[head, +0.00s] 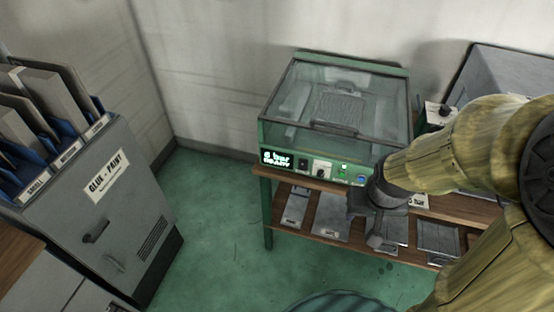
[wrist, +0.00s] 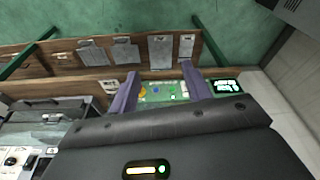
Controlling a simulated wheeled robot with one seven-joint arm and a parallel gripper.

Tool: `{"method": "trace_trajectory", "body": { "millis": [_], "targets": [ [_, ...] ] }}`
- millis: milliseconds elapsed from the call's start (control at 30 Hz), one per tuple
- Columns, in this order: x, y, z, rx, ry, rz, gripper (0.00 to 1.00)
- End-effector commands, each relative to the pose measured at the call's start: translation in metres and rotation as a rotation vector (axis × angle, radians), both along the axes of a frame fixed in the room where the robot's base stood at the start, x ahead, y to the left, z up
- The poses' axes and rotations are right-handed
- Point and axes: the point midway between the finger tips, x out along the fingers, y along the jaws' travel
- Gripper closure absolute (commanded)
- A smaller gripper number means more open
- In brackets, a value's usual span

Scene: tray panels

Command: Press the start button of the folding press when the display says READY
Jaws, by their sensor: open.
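The folding press (head: 335,128) is a green machine with a closed clear lid on a wooden bench. Its display (head: 276,159) is lit; the top line looks like "6 bar" and the smaller second line looks like READY. A green-lit control (head: 343,169) and a blue one (head: 361,179) show on its front panel. I cannot read which is the start button. My gripper (wrist: 161,70) is open and empty, in front of the panel's right part. In the wrist view, the blue control (wrist: 156,89) shows between its fingers; the display (wrist: 226,86) lies right of them.
A shelf (head: 300,232) under the press holds several grey plates. A grey glue-paint cabinet (head: 95,205) with files on top stands at left. A grey box (head: 500,75) stands right of the press. The green floor between cabinet and bench is clear.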

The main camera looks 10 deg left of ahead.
Motion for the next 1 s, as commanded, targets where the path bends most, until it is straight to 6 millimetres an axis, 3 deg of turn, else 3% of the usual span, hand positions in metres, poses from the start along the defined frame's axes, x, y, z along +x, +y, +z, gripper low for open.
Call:
{"method": "trace_trajectory", "body": {
  "millis": [433, 600, 700, 1000],
  "targets": [
    [0.0, 0.0, 0.0, 0.0, 0.0, 0.0, 0.51],
    [0.0, 0.0, 0.0, 0.0, 0.0, 0.0, 0.85],
    [0.0, 0.0, 0.0, 0.0, 0.0, 0.0, 1.0],
    [0.0, 0.0, 0.0, 0.0, 0.0, 0.0, 1.0]
  ]
}}
